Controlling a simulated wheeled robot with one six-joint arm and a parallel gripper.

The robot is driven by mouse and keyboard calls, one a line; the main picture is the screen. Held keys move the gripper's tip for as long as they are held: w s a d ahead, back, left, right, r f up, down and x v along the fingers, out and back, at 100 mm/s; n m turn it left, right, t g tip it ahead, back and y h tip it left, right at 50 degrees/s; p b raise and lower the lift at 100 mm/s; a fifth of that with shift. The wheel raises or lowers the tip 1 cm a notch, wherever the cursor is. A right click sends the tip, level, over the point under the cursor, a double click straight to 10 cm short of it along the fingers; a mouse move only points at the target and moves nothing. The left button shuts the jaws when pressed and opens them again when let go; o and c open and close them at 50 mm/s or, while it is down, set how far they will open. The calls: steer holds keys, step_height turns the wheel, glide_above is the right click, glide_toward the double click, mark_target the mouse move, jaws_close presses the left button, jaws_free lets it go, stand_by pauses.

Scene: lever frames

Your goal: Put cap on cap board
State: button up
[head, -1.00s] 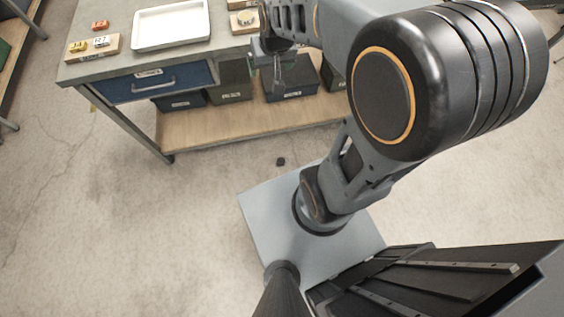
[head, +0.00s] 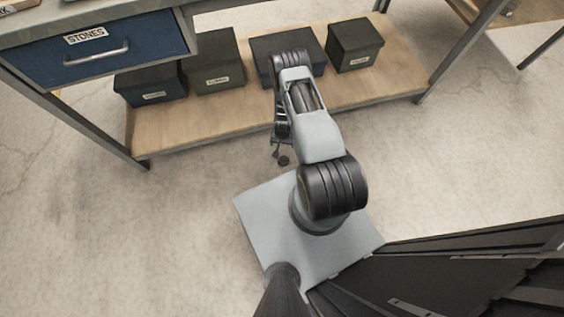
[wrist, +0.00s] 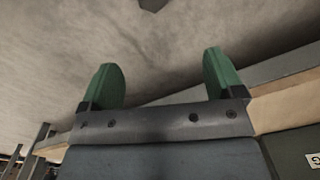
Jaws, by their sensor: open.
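A dark shape (wrist: 153,4) shows at the top edge of the wrist view, beyond my fingertips, and looks like the same lump. My gripper (wrist: 163,82) is open and empty, its two green fingers apart. In the head view my gripper hangs low, just above the lump, mostly hidden by my arm. No cap board can be made out; only the edge of a labelled wooden board (head: 14,7) shows on the table at the top left.
A blue drawer (head: 95,50) labelled STONES is shut under the table. Dark lidded boxes (head: 213,65) stand on the low wooden shelf (head: 180,128) behind my arm. A table leg (head: 90,130) stands at the left. The floor in front is clear.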

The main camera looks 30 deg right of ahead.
steer(key=b, duration=0.7)
glide_above(284, 161)
step_height(284, 161, down, 11)
steer(key=shift+a+f, duration=0.1)
step_height(284, 161, down, 5)
steer(key=b, duration=0.6)
steer(key=shift+w, duration=0.15)
steer(key=shift+f+b, duration=0.75)
steer(key=shift+f, duration=0.05)
steer(key=shift+c, duration=0.5)
steer(key=c, duration=1.2)
steer(key=shift+r, duration=0.1)
steer(key=shift+r, duration=0.1)
